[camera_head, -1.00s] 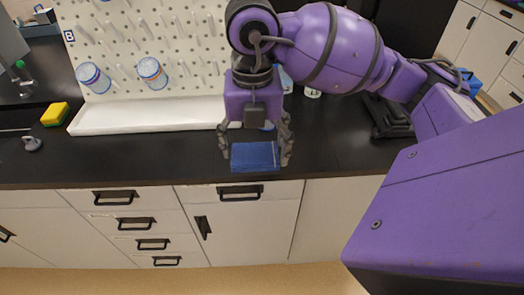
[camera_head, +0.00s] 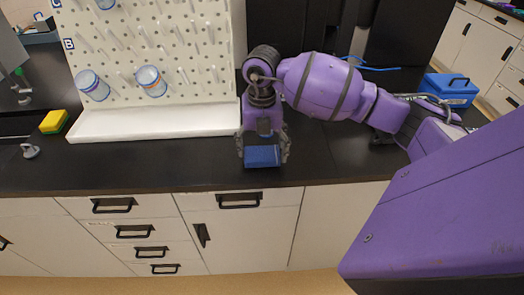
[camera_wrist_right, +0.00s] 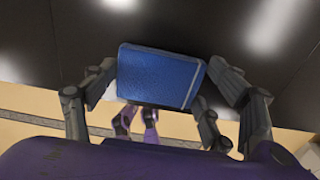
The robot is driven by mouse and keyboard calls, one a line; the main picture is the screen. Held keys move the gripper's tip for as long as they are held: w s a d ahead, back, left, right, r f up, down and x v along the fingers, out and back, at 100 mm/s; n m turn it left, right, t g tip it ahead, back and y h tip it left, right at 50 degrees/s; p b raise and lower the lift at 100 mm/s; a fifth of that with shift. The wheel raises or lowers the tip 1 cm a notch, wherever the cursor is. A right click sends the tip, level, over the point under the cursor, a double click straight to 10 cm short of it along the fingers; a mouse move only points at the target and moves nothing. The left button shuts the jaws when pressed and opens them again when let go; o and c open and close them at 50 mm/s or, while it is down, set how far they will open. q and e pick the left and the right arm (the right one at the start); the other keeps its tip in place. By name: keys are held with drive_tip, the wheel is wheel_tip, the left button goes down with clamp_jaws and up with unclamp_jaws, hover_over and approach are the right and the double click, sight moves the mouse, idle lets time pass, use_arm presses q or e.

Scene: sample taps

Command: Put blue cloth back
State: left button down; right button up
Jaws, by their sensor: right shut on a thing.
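The blue cloth (camera_head: 262,156) is a folded, flat rectangular bundle near the front edge of the black counter (camera_head: 340,160). My right gripper (camera_head: 264,152) points down and is shut on it, one finger at each side. The right wrist view shows the cloth (camera_wrist_right: 160,75) between the fingers of the right gripper (camera_wrist_right: 158,92). I cannot tell whether the cloth touches the counter. My left gripper does not show in the head view.
A white pegboard (camera_head: 190,60) with a white trough (camera_head: 150,121) stands behind and left. A yellow-green sponge (camera_head: 54,121) lies far left, and a blue box (camera_head: 449,90) sits at the right. The counter front is clear.

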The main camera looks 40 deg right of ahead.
drive_tip(key=shift+f, duration=0.55)
drive_tip(key=shift+f, duration=0.15)
drive_tip(key=o, duration=1.1)
